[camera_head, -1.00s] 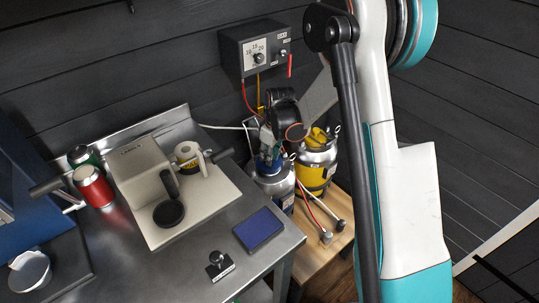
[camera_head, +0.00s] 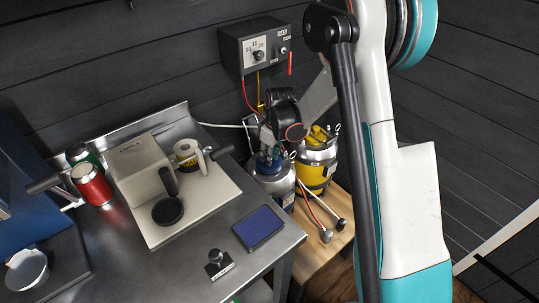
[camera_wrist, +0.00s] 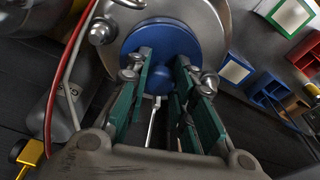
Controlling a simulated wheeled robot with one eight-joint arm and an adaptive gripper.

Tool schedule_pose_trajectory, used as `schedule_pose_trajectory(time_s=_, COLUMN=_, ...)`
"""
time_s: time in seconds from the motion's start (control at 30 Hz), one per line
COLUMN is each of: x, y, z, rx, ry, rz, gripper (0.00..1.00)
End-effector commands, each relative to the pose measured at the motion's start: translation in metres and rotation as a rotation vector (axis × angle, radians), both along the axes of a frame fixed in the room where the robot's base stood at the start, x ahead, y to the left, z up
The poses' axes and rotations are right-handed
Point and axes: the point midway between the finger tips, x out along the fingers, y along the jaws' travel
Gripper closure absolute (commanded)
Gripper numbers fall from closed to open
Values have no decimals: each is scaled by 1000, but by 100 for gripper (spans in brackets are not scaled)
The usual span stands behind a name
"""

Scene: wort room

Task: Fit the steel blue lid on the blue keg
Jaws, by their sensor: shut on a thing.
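The blue keg (camera_head: 273,183) stands on the wooden stand, with a steel top and a blue lower body. My gripper (camera_wrist: 160,76) points down over it, its green-padded fingers shut on the knob of the steel blue lid (camera_wrist: 150,40). In the wrist view the round lid lies over the middle of the keg's steel top (camera_wrist: 214,22), with the steel showing around it. I cannot tell whether the lid is fully seated or slightly above the opening.
A yellow keg (camera_head: 317,165) stands close on the right. Red and white hoses (camera_head: 325,213) lie in front on the wooden stand (camera_head: 300,248). A control box (camera_head: 255,48) hangs on the wall behind, with cables running down. The steel table (camera_head: 180,262) is at the left.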

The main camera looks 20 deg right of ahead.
Motion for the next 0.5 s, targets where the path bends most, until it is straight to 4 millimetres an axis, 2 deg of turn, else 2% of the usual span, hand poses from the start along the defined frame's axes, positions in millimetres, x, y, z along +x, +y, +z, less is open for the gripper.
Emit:
schedule_pose_trajectory(time_s=0.47, x=0, y=0, z=-1, rx=0, ry=0, rz=0, gripper=100)
schedule_pose_trajectory(time_s=0.5, x=0, y=0, z=-1, rx=0, ry=0, rz=0, gripper=76)
